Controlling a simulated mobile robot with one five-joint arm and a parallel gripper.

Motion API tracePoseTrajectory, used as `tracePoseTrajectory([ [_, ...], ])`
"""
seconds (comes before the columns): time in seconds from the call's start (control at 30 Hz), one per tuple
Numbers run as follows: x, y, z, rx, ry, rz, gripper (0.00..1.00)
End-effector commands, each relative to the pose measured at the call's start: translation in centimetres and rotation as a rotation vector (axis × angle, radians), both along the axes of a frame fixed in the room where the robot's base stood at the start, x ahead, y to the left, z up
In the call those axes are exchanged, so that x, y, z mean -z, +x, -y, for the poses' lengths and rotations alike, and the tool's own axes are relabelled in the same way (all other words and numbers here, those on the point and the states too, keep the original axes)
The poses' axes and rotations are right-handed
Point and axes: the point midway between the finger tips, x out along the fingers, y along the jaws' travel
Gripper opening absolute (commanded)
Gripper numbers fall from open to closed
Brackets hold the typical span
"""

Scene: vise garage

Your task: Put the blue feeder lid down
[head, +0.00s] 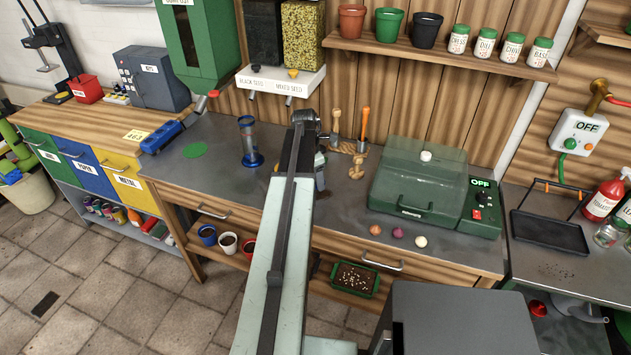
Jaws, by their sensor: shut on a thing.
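My gripper (320,178) hangs down at the far end of my arm, over the grey worktop, mostly hidden behind the arm. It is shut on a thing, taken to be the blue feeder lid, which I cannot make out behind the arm. A clear tube feeder (249,143) with a blue base stands upright on the worktop, left of my gripper. I cannot tell its top clearly. A flat green disc (195,150) lies on the worktop further left.
A green-based box with a clear cover (418,185) stands right of my arm, with several small bulbs in front. A wooden tool holder (347,146) stands behind my gripper. Seed dispensers (282,82) hang above. Bare worktop (220,170) shows around the feeder.

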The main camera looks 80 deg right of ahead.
Motion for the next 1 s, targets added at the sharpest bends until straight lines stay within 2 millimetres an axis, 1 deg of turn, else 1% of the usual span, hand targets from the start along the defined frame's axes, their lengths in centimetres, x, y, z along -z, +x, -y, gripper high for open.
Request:
tracePoseTrajectory([
  [0.03, 0.6, 0.0, 0.0, 0.000, 0.000, 0.000, 0.22],
  [0.2, 0.1, 0.1, 0.0, -0.001, 0.000, 0.000, 0.22],
  [0.37, 0.7, 0.1, 0.0, -0.001, 0.000, 0.000, 0.22],
  [0.4, 0.5, 0.1, 0.0, -0.001, 0.000, 0.000, 0.72],
  [0.43, 0.4, 0.1, 0.0, -0.001, 0.000, 0.000, 0.80],
  [0.47, 0.4, 0.1, 0.0, -0.001, 0.000, 0.000, 0.82],
  [0.8, 0.2, 0.1, 0.0, -0.002, 0.000, 0.000, 0.82],
  [0.87, -0.1, 0.1, 0.0, -0.002, 0.000, 0.000, 0.82],
  [1.0, -1.9, 0.4, -0.2, -0.003, 0.000, 0.000, 0.82],
])
